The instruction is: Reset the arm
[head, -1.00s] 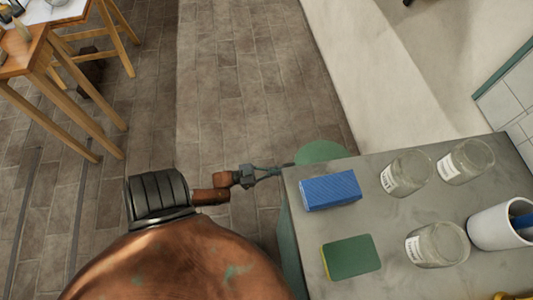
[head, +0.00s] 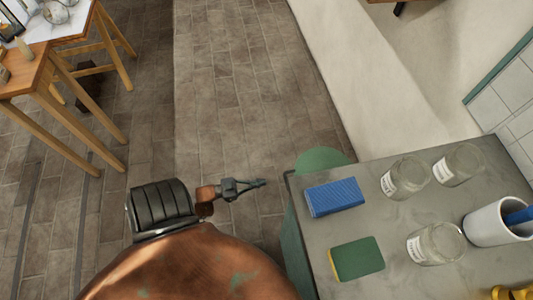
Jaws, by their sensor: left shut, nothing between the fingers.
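My left arm comes in from the bottom left of the head view. Its gripper (head: 258,184) is shut and empty. My right gripper is not in view.
On the counter are a blue block (head: 334,197), a green-and-yellow sponge (head: 357,259), several glass jars (head: 405,178) and a white cup (head: 493,224). A round green thing (head: 320,158) shows behind the counter's corner. A wooden table (head: 40,75) stands upper left. The floor between is clear.

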